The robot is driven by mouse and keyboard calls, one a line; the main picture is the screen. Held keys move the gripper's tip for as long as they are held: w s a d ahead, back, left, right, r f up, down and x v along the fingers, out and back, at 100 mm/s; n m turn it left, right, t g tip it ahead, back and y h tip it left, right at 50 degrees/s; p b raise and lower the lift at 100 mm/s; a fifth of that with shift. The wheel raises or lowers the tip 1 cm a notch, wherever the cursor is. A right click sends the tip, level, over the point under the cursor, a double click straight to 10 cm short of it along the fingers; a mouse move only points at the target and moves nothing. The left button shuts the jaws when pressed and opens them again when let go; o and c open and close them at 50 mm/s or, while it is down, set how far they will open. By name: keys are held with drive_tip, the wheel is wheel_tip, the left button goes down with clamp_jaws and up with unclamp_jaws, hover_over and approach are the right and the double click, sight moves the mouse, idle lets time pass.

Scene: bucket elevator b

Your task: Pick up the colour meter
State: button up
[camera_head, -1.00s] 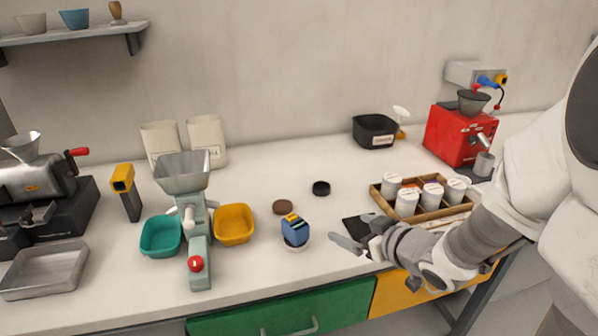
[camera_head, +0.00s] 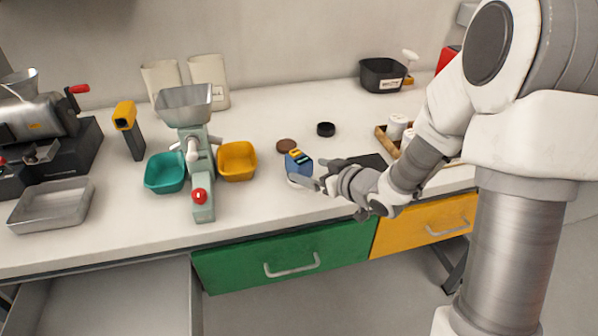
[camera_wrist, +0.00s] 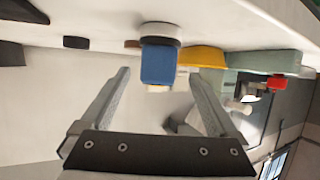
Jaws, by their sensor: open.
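A small blue device with a yellow and dark top (camera_head: 299,163), which I take to be the colour meter, stands on a pale round base on the counter. In the wrist view the blue device (camera_wrist: 158,65) appears inverted, with a black and white ring at its base. My gripper (camera_head: 308,183) is open and low over the counter, just right of and in front of the device. In the wrist view my gripper's fingers (camera_wrist: 160,76) spread to either side of the device, which lies ahead between them. I see no contact.
A grey-green mill (camera_head: 199,150) stands left, between a teal bowl (camera_head: 165,185) and a yellow bowl (camera_head: 237,175). A brown disc (camera_head: 286,146) and black disc (camera_head: 326,129) lie behind the device. A wooden tray (camera_head: 384,142) is right. A grey drawer (camera_head: 110,305) hangs open below left.

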sight(299, 163)
drive_tip(key=x, duration=0.5)
drive_tip(key=shift+w+a+r+b, duration=0.15)
drive_tip(key=shift+w+a+b, duration=0.05)
drive_tip(key=shift+w+b, duration=0.2)
clamp_jaws()
